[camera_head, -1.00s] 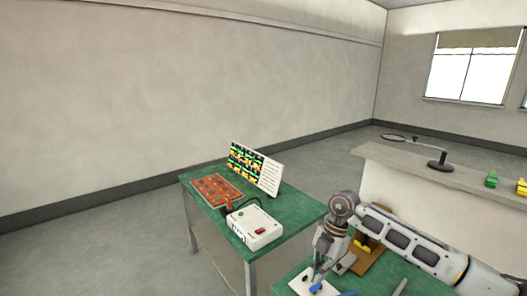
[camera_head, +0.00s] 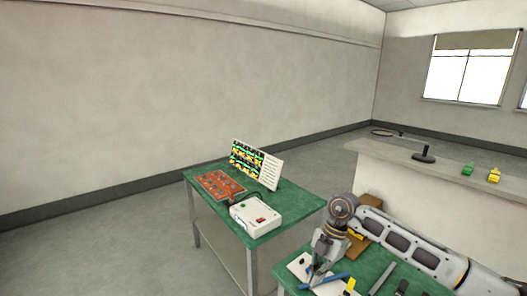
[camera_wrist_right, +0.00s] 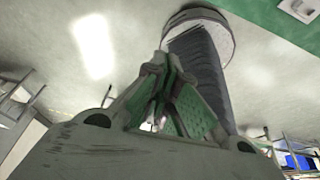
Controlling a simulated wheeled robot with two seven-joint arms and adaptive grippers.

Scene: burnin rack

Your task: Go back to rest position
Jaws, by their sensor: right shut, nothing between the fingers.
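My right gripper (camera_head: 316,278) hangs from my bent right arm, pointing down over the near green table (camera_head: 405,270) at the bottom of the head view. Its fingers also fill the middle of the right wrist view (camera_wrist_right: 160,62), drawn together with nothing between them. In the head view it overlaps a white sheet or plate with a blue tool (camera_head: 335,279) on it. I cannot tell how high above the table it is. My left gripper does not show.
A second green table (camera_head: 300,203) holds a red-orange board (camera_head: 218,185), a white box with buttons (camera_head: 255,219) and a tilted panel (camera_head: 256,163). Behind the arm is a pale counter (camera_head: 400,160) with a green block (camera_head: 467,169) and a yellow block (camera_head: 494,175). Grey floor is open at left.

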